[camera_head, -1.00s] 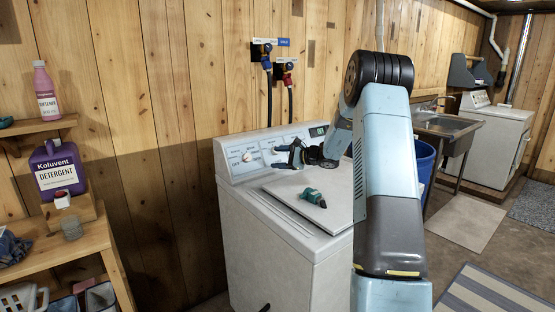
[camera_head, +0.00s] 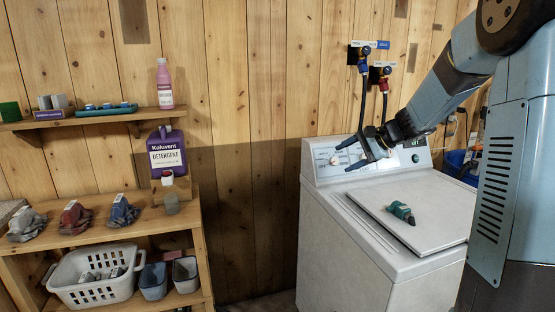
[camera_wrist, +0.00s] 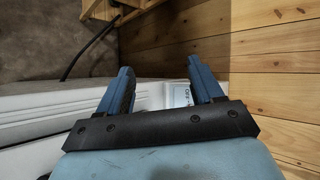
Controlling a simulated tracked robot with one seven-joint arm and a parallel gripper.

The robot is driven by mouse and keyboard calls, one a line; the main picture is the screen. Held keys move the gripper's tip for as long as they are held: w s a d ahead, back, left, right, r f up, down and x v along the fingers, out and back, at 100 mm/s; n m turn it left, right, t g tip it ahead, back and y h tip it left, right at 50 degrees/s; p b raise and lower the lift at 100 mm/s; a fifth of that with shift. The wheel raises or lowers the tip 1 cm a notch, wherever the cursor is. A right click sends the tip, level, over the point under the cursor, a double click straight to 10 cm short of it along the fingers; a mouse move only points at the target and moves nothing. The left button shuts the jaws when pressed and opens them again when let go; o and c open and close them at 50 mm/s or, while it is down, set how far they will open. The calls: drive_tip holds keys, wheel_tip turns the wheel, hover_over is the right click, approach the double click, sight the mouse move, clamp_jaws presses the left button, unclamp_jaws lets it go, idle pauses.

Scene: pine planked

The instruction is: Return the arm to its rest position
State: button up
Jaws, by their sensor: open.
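My gripper (camera_head: 352,154) is open and empty in the head view, in front of the control panel of the white washing machine (camera_head: 345,235). My blue arm reaches to it from the upper right.
An upper shelf (camera_head: 85,117) holds a pink bottle (camera_head: 164,85). Hoses hang from wall taps (camera_head: 367,62) above the machine.

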drive_tip(key=s+a+r+n+g+h, duration=0.1)
drive_tip(key=s+r+n+h, duration=0.15)
drive_tip(key=s, duration=0.65)
drive_tip(key=s+a+r+n+h, duration=0.1)
drive_tip(key=s+a+n+h, duration=0.15)
drive_tip(key=s, duration=0.75)
drive_tip(key=s+d+n+h, duration=0.2)
drive_tip(key=s, duration=0.6)
drive_tip(key=s+d+f+n+t+h, duration=0.1)
drive_tip(key=s+d+n+h, duration=0.1)
drive_tip(key=s, duration=0.6)
drive_tip(key=shift+s+d+n, duration=0.3)
drive_tip(key=shift+d+n, duration=0.1)
drive_tip(key=shift+d, duration=0.3)
